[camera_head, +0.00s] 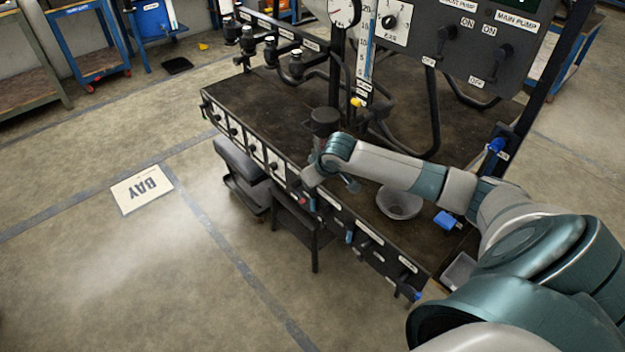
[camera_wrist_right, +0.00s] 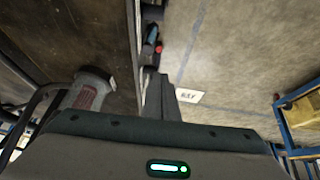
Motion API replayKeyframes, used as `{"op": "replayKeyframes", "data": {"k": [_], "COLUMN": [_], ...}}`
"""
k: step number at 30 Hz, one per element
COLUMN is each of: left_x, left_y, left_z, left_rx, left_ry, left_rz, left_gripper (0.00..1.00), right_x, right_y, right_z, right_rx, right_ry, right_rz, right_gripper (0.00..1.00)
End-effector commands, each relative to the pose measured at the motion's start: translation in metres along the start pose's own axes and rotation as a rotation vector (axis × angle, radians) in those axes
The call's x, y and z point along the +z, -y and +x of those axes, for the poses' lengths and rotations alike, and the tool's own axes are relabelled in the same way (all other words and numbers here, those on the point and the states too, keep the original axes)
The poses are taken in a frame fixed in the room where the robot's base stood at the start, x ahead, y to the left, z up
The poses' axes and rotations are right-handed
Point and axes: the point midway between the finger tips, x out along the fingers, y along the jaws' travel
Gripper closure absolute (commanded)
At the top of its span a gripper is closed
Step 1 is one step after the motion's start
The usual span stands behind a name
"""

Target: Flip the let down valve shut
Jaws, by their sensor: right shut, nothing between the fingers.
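The bench's front edge carries a row of labelled valves; the labels are too small to read, so I cannot tell which is the let down valve. A red-tipped fitting (camera_head: 303,201) sits on this edge just below my right wrist; a red tip also shows in the right wrist view (camera_wrist_right: 158,48). A blue lever (camera_head: 349,237) hangs further right on the edge. A yellow handle (camera_head: 357,102) stands at the foot of the sight tube. My right gripper (camera_wrist_right: 160,78) is shut and empty beside the front edge, apart from the red tip. My left gripper is not in view.
The dark bench top (camera_head: 270,110) holds a grey bowl (camera_head: 399,203), a blue block (camera_head: 447,220) and a dark cylinder (camera_head: 324,120). A control panel (camera_head: 470,45) and black hoses rise behind. A grey cart (camera_head: 240,170) stands below the front edge.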

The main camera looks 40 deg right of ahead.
Motion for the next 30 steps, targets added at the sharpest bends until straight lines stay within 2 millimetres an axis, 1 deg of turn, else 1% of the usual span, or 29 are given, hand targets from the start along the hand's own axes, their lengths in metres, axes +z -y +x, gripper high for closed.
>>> {"op": "replayKeyframes", "data": {"k": [3,7,17,20,23,26,29,30], "left_x": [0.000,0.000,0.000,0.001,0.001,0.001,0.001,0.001], "left_y": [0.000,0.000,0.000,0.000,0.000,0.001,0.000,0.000], "left_z": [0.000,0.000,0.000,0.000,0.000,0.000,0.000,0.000], "left_rx": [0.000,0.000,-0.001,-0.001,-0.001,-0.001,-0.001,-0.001], "left_ry": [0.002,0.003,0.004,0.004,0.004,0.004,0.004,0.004], "left_rz": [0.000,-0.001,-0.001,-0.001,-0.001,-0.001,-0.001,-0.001], "left_gripper": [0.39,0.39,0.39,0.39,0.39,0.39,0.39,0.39], "right_x": [0.000,0.000,0.000,0.002,0.009,0.021,0.044,0.057], "right_y": [-0.001,0.000,0.000,0.002,0.008,0.021,0.039,0.049], "right_z": [-0.012,-0.018,-0.018,-0.015,-0.006,0.013,0.041,0.054], "right_rx": [0.001,0.001,0.000,-0.003,-0.012,-0.030,-0.052,-0.062], "right_ry": [0.000,-0.001,0.000,0.000,-0.003,-0.010,-0.020,-0.024], "right_rz": [0.000,0.000,0.000,0.000,0.000,-0.003,-0.006,-0.009], "right_gripper": [1.00,1.00,1.00,1.00,1.00,1.00,1.00,1.00]}}
